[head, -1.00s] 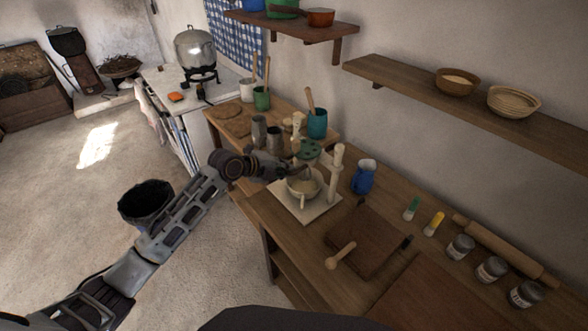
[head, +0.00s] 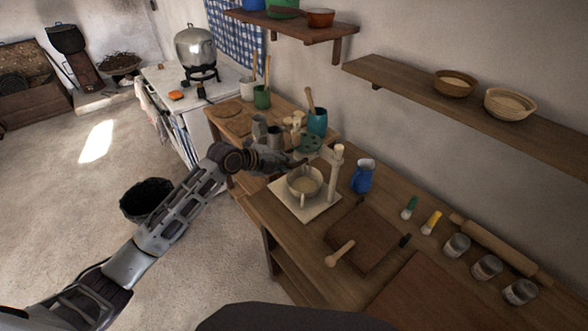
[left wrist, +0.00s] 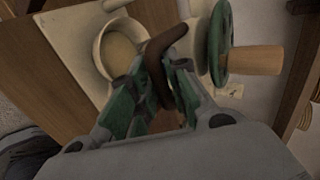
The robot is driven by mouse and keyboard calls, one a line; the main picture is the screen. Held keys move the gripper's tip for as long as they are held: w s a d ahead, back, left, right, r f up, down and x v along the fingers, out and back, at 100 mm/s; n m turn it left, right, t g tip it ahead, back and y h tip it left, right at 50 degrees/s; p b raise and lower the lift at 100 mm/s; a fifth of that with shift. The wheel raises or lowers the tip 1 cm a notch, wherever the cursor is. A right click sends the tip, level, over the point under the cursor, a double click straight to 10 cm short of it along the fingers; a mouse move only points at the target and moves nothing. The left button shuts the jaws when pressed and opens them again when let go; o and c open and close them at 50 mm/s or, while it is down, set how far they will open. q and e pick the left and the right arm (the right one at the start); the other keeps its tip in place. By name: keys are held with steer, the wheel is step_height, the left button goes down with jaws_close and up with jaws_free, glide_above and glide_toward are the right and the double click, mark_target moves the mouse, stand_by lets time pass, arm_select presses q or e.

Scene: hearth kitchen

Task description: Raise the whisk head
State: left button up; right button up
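The hand-cranked mixer stands on the wooden counter, with a pale base (head: 318,210), an upright post (head: 336,168) and a bowl (head: 304,192) on the base. The whisk head (head: 325,154) slopes up from the post to the left, above the bowl. Its green crank wheel (left wrist: 220,42) and wooden crank knob (left wrist: 255,60) show in the left wrist view. My left gripper (left wrist: 160,98) has its fingers closed around a dark curved handle (left wrist: 164,45) beside the wheel. The whisk itself is mostly hidden. My right gripper is out of view.
A blue jug (head: 363,177) stands close right of the mixer. A brown board (head: 362,238) with a wooden spoon (head: 340,253) lies in front. A shelf (head: 400,77) hangs above.

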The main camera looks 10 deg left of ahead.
arm_select(q)
steer(key=o, duration=0.3)
steer(key=shift+o, duration=0.2)
steer(key=shift+p+v, duration=0.8)
steer(key=shift+v, duration=0.85)
steer(key=shift+p+v, duration=0.7)
steer(key=shift+v, duration=1.1)
steer(key=shift+n, duration=0.4)
